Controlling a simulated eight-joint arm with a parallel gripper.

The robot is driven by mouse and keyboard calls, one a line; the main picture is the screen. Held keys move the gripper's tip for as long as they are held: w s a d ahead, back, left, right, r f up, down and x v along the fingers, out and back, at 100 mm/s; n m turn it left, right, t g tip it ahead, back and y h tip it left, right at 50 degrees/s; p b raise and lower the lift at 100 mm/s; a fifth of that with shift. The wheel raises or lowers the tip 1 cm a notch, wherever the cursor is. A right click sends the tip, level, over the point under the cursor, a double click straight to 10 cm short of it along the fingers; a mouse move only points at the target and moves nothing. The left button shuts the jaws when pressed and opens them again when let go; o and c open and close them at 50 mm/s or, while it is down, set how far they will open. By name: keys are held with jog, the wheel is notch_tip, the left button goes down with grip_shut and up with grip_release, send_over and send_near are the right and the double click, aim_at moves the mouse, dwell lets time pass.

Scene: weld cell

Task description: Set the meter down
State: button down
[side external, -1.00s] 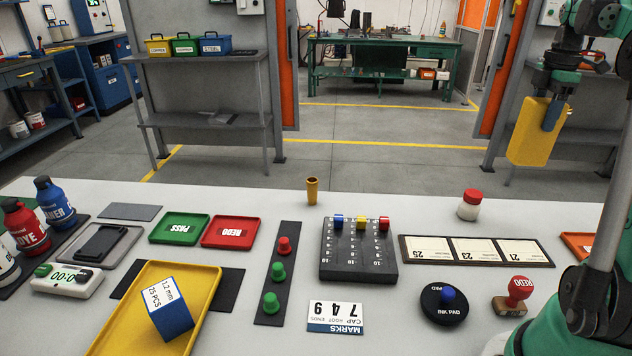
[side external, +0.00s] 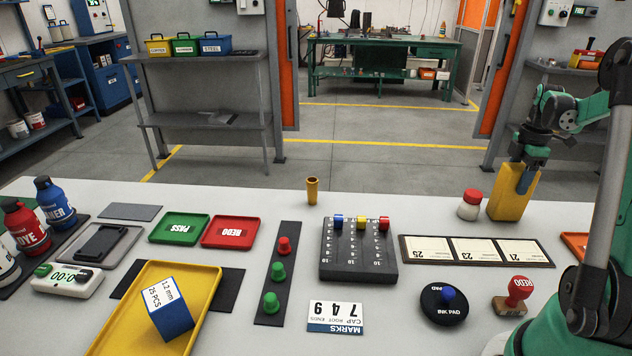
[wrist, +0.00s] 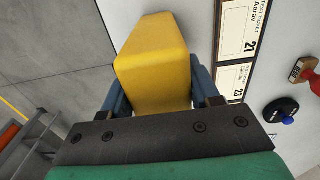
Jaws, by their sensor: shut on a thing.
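The meter is a yellow block-shaped body (side external: 510,199), upright at the far right edge of the white table, just right of the red-capped jar. My gripper (side external: 526,180) is shut on its upper part from above. In the wrist view the yellow meter (wrist: 152,62) fills the space between the two blue fingers of my gripper (wrist: 158,92). Its base looks at or very close to the tabletop; I cannot tell whether it touches. Its face is not visible.
A red-capped jar (side external: 469,204) stands close left of the meter. A ticket board (side external: 476,251) lies in front, with an ink pad (side external: 443,304) and a REDO stamp (side external: 515,296) nearer. The table's far edge is close behind the meter.

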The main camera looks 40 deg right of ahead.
jog(key=shift+c, duration=1)
grip_release()
jog(key=shift+f, duration=0.1)
notch_tip(320, 180, up, 12)
jog(key=shift+r, duration=0.1)
jog(key=w+a+m+t+h, duration=0.1)
jog(key=w+a+m+t, duration=0.1)
jog(key=w+a, duration=0.5)
jog(key=w+a+m+t+h, duration=0.1)
jog(key=w+a+m, duration=0.15)
jog(key=a, duration=0.85)
jog(key=a+f+m+t+y, duration=0.1)
jog(key=a+f+m+t, duration=0.1)
jog(key=a, duration=0.6)
jog(key=s+a+f+m+t+y, duration=0.1)
jog(key=a+f, duration=0.3)
jog(key=a, duration=0.4)
jog(key=shift+s+a+m+t, duration=0.25)
jog(key=shift+a+m+t, duration=0.1)
jog(key=shift+m+t, duration=0.35)
